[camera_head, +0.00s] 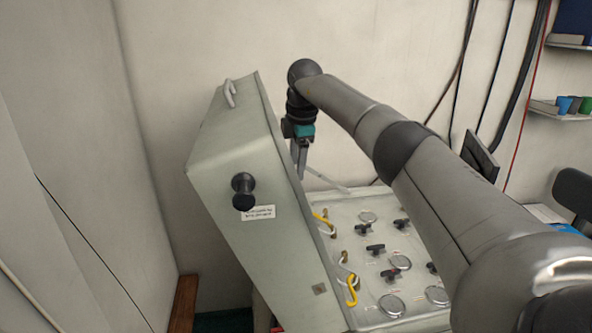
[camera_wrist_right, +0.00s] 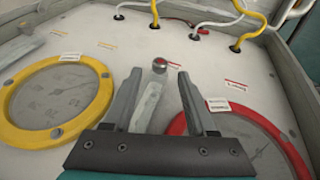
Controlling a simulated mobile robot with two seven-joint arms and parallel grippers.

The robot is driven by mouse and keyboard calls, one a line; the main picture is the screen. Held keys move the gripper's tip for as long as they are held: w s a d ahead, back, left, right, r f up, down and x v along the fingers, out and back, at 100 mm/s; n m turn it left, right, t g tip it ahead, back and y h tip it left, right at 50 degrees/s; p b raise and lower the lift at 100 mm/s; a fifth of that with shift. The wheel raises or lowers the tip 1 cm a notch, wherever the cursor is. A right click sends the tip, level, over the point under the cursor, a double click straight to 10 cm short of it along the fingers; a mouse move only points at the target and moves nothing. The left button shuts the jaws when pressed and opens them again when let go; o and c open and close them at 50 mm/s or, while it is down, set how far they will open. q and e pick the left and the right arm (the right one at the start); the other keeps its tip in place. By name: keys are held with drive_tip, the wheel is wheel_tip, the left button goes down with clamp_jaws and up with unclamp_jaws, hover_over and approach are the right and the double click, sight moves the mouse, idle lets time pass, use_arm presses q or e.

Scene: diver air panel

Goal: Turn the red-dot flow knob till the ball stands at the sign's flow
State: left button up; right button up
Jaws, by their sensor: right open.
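A small dark knob with a red dot (camera_wrist_right: 159,66) stands on the pale panel at the top end of a clear flow tube (camera_wrist_right: 149,104). I cannot make out a ball in the tube. My right gripper (camera_wrist_right: 160,73) is open, with one finger on each side of the knob and tube; I cannot tell whether either finger touches the knob. In the head view my right gripper (camera_head: 300,162) points down behind the grey cabinet side, over the panel's far end. The knob and tube are hidden there. No flow sign can be read. My left gripper is out of view.
A yellow-ringed gauge (camera_wrist_right: 58,101) lies left of the fingers and a red-ringed gauge (camera_wrist_right: 240,140) right. Hoses (camera_wrist_right: 216,24) line the panel's far edge. The grey lid (camera_head: 285,270) stands up left of the panel (camera_head: 335,205), which has several dark valve handles.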

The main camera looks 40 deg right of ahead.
drive_tip(key=shift+x, duration=1.8)
clamp_jaws()
